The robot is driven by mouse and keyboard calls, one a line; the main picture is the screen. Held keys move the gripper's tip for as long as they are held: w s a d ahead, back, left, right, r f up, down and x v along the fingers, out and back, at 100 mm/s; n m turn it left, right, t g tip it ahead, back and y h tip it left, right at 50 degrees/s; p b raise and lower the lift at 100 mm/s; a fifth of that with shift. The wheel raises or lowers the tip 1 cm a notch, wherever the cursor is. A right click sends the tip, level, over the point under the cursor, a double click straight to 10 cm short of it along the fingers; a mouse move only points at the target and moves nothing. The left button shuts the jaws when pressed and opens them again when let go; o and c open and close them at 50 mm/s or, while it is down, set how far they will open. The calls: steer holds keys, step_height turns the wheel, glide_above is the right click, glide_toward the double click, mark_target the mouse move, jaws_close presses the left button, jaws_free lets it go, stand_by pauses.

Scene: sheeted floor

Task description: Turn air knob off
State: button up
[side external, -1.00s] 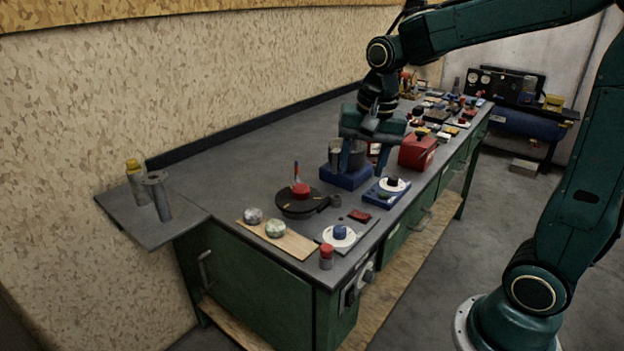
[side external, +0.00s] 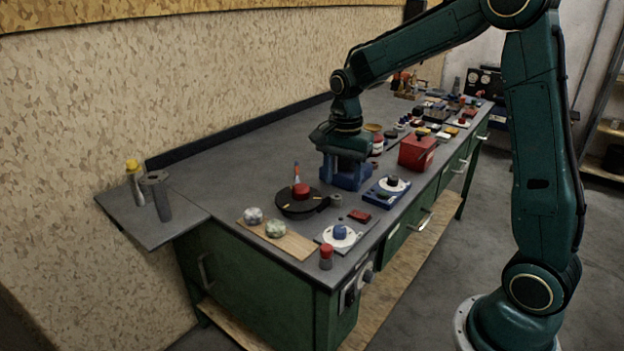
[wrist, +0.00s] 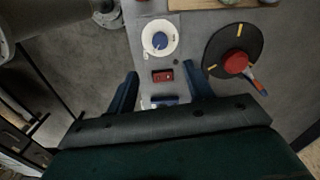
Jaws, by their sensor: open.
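Three dial knobs show; I cannot read which is the air knob. A blue knob on a white dial (side external: 341,233) sits near the bench's front corner; it also shows in the wrist view (wrist: 160,39), ahead of my fingertips. A dark knob on a white dial (side external: 393,183) sits on a blue base. A red knob (side external: 300,190) sits on a black disc with yellow marks, also in the wrist view (wrist: 236,61), right of my fingers. My gripper (side external: 346,182) is open and empty, pointing down over the bench behind the disc. It hides the metal cups and part of their blue block.
A red box (side external: 417,151) stands right of my gripper, with several small items behind it. A small red block (side external: 359,215) lies between the two white dials. A wooden board (side external: 278,238) with two stones and a red-capped cylinder (side external: 326,257) are near the front edge.

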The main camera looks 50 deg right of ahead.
mark_target(340, 228)
step_height(340, 228, down, 13)
steer(key=shift+f, duration=0.15)
stand_by(0.5)
steer(key=c, duration=1)
